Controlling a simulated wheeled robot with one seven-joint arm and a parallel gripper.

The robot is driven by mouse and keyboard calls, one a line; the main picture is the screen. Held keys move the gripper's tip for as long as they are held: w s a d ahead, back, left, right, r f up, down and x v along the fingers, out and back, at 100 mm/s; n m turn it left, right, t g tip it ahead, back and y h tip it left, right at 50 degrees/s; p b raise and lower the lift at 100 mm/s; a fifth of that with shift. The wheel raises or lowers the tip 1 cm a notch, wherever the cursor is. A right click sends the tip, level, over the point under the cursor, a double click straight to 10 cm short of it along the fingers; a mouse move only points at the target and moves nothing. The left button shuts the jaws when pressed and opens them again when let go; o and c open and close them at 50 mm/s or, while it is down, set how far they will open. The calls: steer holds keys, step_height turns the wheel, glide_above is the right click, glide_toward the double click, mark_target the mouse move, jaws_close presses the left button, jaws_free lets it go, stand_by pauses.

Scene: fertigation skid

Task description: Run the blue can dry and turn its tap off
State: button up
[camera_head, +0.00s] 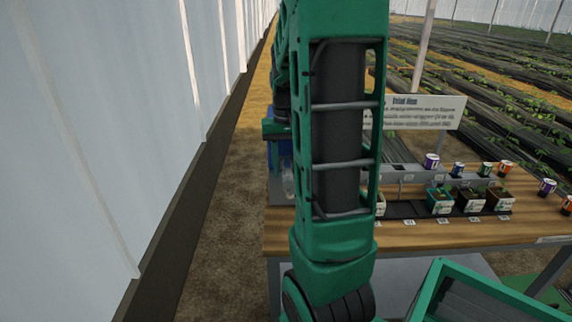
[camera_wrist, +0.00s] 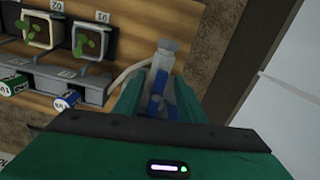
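A blue body, likely the blue can (camera_head: 281,152), shows only partly beside my arm at the left end of the wooden bench; my arm hides the rest. A clear vessel (camera_head: 288,184) shows below it. In the wrist view, the two green fingers of my gripper (camera_wrist: 158,90) stand apart, with a narrow blue and grey fitting (camera_wrist: 157,82) between them. I cannot tell whether the fingers touch it or whether it is the tap. A grey piece (camera_wrist: 166,47) stands at its far end, and a pale hose (camera_wrist: 128,72) runs off to the left. The tap's setting and the can's level cannot be read.
The wooden bench (camera_head: 420,236) holds potted seedlings (camera_head: 440,200) in a dark tray and several small labelled cans (camera_head: 431,161). A sign (camera_head: 420,112) stands behind. A green-framed bin (camera_head: 490,290) is in front. A pale wall (camera_head: 90,130) runs along the left, with bare soil between.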

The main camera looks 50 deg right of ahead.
mark_target(287, 158)
steer(key=shift+w+d+r, duration=0.15)
steer(key=shift+w+r, duration=0.35)
steer(key=shift+w, duration=0.05)
steer(key=r, duration=0.9)
steer(key=shift+s+r, duration=0.35)
steer(key=shift+s, duration=0.05)
steer(key=shift+f, duration=0.1)
steer(key=shift+c, duration=0.2)
stand_by(3.8)
steer(key=m, duration=0.2)
steer(key=f+m, duration=0.1)
steer(key=m, duration=0.1)
steer(key=shift+m, duration=0.3)
steer(key=m, duration=0.3)
steer(key=f+m, duration=0.1)
steer(key=m, duration=0.4)
steer(key=f+m, duration=0.1)
steer(key=m, duration=0.2)
steer(key=shift+s+d+f+m, duration=0.1)
steer(key=shift+m, duration=0.2)
steer(key=m, duration=0.3)
steer(key=f+m, duration=0.1)
steer(key=m, duration=0.2)
steer(key=shift+f, duration=0.1)
